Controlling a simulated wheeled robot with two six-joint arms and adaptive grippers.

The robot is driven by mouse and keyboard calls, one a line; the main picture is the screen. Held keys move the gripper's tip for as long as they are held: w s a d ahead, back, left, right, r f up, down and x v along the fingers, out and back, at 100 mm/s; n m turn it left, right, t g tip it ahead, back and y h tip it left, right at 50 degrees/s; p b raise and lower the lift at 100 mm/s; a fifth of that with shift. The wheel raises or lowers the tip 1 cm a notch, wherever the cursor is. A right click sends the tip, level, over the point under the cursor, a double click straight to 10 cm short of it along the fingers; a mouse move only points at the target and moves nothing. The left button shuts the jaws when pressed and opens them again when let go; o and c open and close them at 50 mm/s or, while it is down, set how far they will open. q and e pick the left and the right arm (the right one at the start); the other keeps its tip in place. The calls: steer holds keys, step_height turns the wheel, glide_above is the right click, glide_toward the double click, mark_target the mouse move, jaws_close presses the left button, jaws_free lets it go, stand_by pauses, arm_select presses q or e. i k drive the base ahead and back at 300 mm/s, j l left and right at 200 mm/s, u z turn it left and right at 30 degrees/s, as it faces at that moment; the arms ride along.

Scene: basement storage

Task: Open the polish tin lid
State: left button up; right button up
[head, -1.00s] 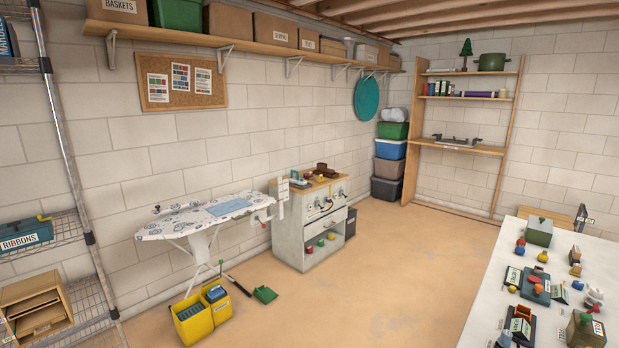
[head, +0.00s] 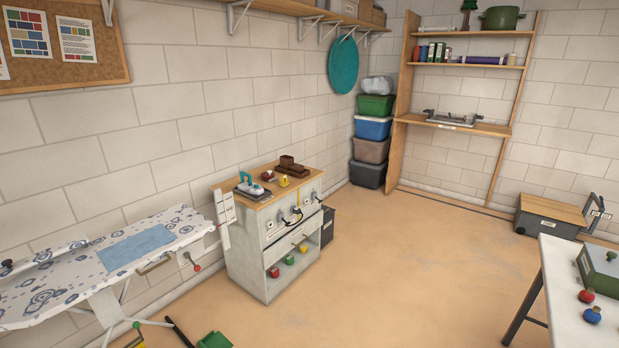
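I cannot make out the polish tin for certain. A small cabinet (head: 268,248) with a wooden top stands against the left wall. On its top are a teal iron-like object (head: 250,186), a small red item (head: 268,176), a yellow item (head: 284,181) and brown blocks (head: 292,168). Any of the small items could be a tin, but they are too small to tell. Neither of my grippers is in the head view.
An ironing board (head: 110,255) stands left of the cabinet. A white table (head: 565,290) with a green box (head: 600,268) is at the right. Stacked bins (head: 371,152) and a wooden shelf unit (head: 456,126) are at the back. The floor between is clear.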

mark_target(269, 174)
steer(key=i+u, duration=0.15)
steer(key=i, duration=0.4)
steer(key=i+l+u, duration=0.15)
steer(key=i, duration=0.35)
steer(key=i+l+u, duration=0.15)
steer(key=i, duration=0.35)
steer(key=i+l+u, duration=0.15)
steer(key=i+l, duration=0.15)
steer(key=i, duration=0.2)
